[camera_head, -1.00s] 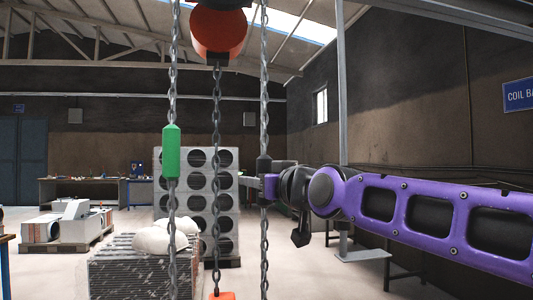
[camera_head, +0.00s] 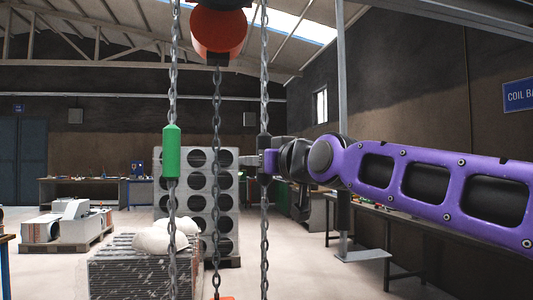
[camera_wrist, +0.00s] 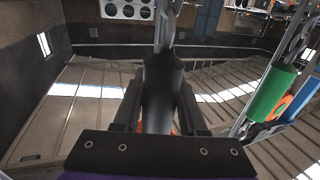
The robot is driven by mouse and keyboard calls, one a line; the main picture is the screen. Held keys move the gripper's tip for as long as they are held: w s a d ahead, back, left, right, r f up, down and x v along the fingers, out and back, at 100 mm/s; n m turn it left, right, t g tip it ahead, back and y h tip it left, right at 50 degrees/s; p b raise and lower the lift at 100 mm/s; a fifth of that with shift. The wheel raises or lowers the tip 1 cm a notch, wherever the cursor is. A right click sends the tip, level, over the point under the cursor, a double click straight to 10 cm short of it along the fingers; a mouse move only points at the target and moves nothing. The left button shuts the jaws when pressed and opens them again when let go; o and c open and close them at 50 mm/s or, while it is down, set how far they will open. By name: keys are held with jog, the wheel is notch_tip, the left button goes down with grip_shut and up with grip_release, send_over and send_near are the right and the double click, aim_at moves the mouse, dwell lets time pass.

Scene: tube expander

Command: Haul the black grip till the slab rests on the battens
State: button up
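The black grip (camera_head: 264,145) is a dark sleeve on the right-hand chain in the head view. In the wrist view the black grip (camera_wrist: 161,92) stands between the two fingers. My gripper (camera_head: 264,162) comes from the right and is shut around it; in the wrist view my gripper (camera_wrist: 158,105) has a finger close against each side. The middle chain (camera_head: 217,130) runs from the red hoist (camera_head: 218,32) down to an orange block (camera_head: 222,297) at the bottom edge, mostly cut off. I cannot make out the slab or battens in either view.
A green grip (camera_head: 171,152) is on the left chain, and the green grip shows in the wrist view (camera_wrist: 271,93). Behind stand a grey block with round holes (camera_head: 197,225), a stack with white sacks (camera_head: 130,270), and benches at the right wall.

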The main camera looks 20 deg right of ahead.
jog(key=o, duration=0.3)
jog(key=shift+f, duration=0.1)
jog(key=shift+s+d+f+b, duration=0.15)
jog(key=shift+s+b, duration=0.45)
jog(key=shift+s, duration=0.6)
jog(key=shift+s+d, duration=0.15)
jog(key=shift+s, duration=1)
jog(key=shift+s+d, duration=0.1)
jog(key=shift+s, duration=1)
jog(key=shift+r, duration=0.25)
